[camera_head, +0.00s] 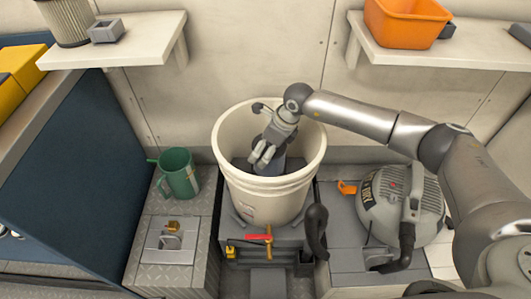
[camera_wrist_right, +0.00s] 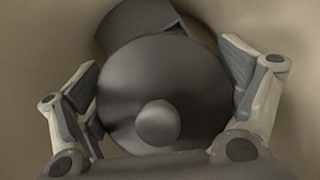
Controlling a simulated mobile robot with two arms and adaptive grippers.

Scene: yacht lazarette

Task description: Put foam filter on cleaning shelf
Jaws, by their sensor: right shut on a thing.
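My right gripper (camera_head: 262,154) reaches down into a cream bucket (camera_head: 267,195). In the right wrist view its fingers (camera_wrist_right: 160,100) close on both sides of a dark grey round piece (camera_wrist_right: 190,75) with a lighter knob on its face. This piece may be the foam filter; it still sits inside the bucket. Another dark curved piece (camera_wrist_right: 142,20) shows behind it. Two wall shelves are in view, a left one (camera_head: 150,35) and a right one (camera_head: 440,52); I cannot tell which is the cleaning shelf. My left gripper is not in view.
The left shelf holds a pleated filter (camera_head: 67,20) and a small grey block (camera_head: 105,31). The right shelf holds an orange bin (camera_head: 405,20). A green mug (camera_head: 178,174) stands left of the bucket; a grey vacuum head (camera_head: 400,205) lies right of it.

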